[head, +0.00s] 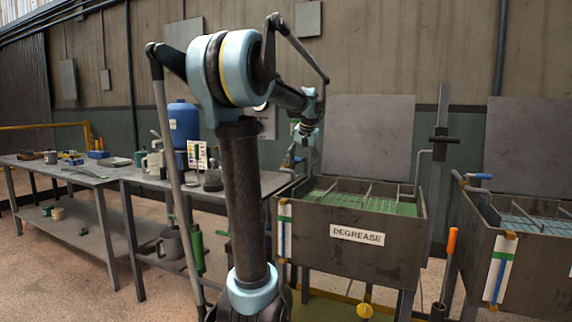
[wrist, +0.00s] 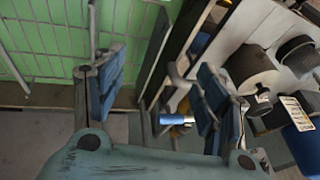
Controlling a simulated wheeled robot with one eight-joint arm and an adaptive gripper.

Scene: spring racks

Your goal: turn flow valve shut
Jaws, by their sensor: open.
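A valve with a blue handle (head: 291,162) sits at the back left corner of the tank labelled DEGREASE (head: 345,250). In the wrist view the blue handle (wrist: 176,119) and some brass-coloured metal show below and between my fingers, beside grey pipework. A yellow round knob (head: 365,310) shows low under the tank front; I cannot tell which of the two is the flow valve. My gripper (head: 306,140) is above the tank's back left corner, close to the blue handle. In the wrist view my gripper (wrist: 160,85) has its blue-padded fingers wide apart with nothing held between them.
The tank holds green liquid and wire dividers (wrist: 50,45). A bench (head: 150,180) with a blue container (head: 184,125) and bottles stands left of it. A second tank (head: 525,255) stands right, with a similar blue-handled valve (head: 479,176). A grey post (head: 440,150) rises between the tanks.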

